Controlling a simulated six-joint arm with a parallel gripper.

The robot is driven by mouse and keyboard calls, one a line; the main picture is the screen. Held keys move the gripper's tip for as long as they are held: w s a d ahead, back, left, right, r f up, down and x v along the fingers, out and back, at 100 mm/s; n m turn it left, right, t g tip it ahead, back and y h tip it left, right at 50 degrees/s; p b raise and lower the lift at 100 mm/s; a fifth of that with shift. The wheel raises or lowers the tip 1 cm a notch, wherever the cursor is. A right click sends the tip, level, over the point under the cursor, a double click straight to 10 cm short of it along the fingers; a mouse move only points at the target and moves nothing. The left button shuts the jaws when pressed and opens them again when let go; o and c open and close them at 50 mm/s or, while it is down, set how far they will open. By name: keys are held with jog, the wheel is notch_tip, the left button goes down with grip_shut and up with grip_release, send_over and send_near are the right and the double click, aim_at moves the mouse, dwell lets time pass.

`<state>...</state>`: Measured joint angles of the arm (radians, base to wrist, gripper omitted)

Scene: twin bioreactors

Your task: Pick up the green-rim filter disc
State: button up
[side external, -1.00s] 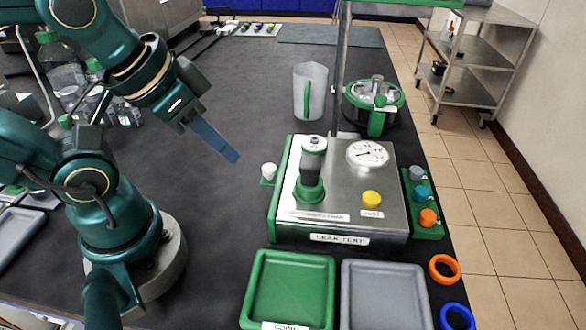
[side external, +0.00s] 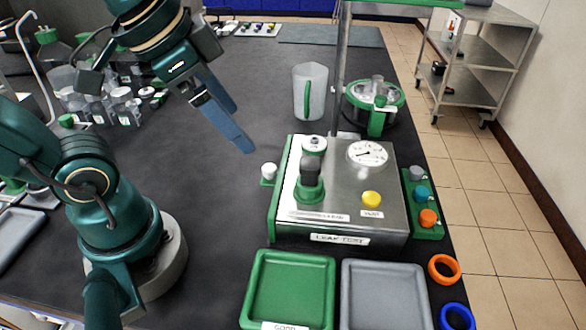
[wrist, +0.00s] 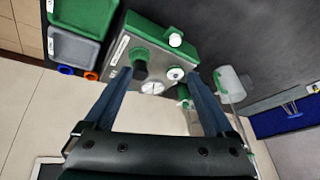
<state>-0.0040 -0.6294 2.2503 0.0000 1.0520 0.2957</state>
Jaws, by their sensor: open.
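A small round white piece with a green edge (side external: 314,146) sits on the back left of the leak-test box (side external: 335,235), behind the dark-topped green clamp (side external: 309,186). It also shows in the wrist view (wrist: 175,74). I cannot tell for sure whether it is the green-rim filter disc. My gripper (side external: 241,128) hangs in the air to the left of the box, apart from it, with its blue fingers pointing down and right. In the wrist view the fingers (wrist: 157,77) are spread wide with nothing held between them.
A round gauge (side external: 367,153) and yellow button (side external: 371,199) are on the box. A clear jug (side external: 310,90) and a green-rimmed round vessel (side external: 374,105) stand behind. Green (side external: 290,257) and grey (side external: 385,266) trays lie in front.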

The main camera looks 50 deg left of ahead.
jog(key=w+r+m+g, duration=0.1)
jog(key=w+r+m, duration=0.2)
jog(key=w, duration=0.3)
jog(key=m+g, duration=0.3)
jog(key=g, duration=0.1)
send_over(315, 138)
notch_tip(315, 138, down, 9)
jog(key=shift+f, duration=0.15)
jog(key=shift+s+f, duration=0.1)
jog(key=shift+f, duration=2.6)
jog(key=shift+c, duration=0.3)
jog(key=c, duration=1.2)
